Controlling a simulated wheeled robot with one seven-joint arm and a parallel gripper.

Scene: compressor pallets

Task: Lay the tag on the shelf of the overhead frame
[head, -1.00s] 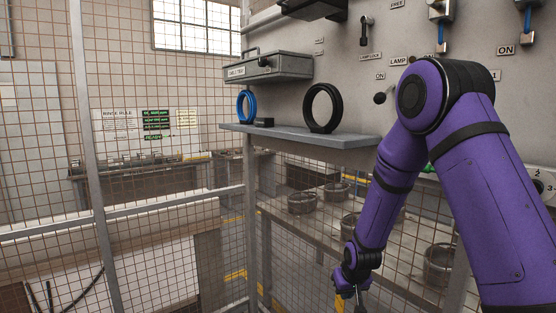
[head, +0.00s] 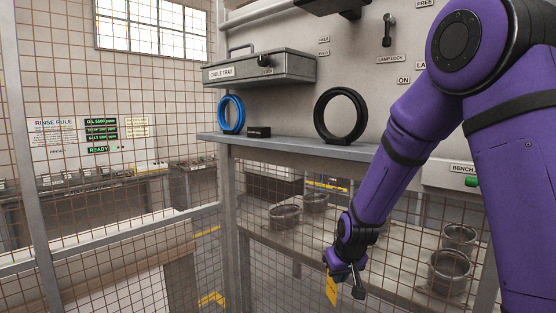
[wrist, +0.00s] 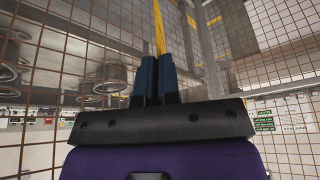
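A yellow tag (head: 332,290) hangs at my gripper (head: 350,278), low in the head view. In the wrist view the two blue fingers (wrist: 157,78) are close together, and the tag (wrist: 159,28) shows as a thin yellow strip gripped between them, nearly edge-on. A grey shelf (head: 290,145) runs along the panel, above and left of my gripper. I cannot tell for sure whether it belongs to the overhead frame. My gripper is well below this shelf and apart from it.
On the shelf stand a blue ring (head: 231,114), a small black block (head: 258,132) and a large black ring (head: 341,115). A grey cable tray box (head: 260,68) is above them. Wire mesh (head: 120,190) is at left. Round metal baskets (head: 450,270) sit on a lower bench.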

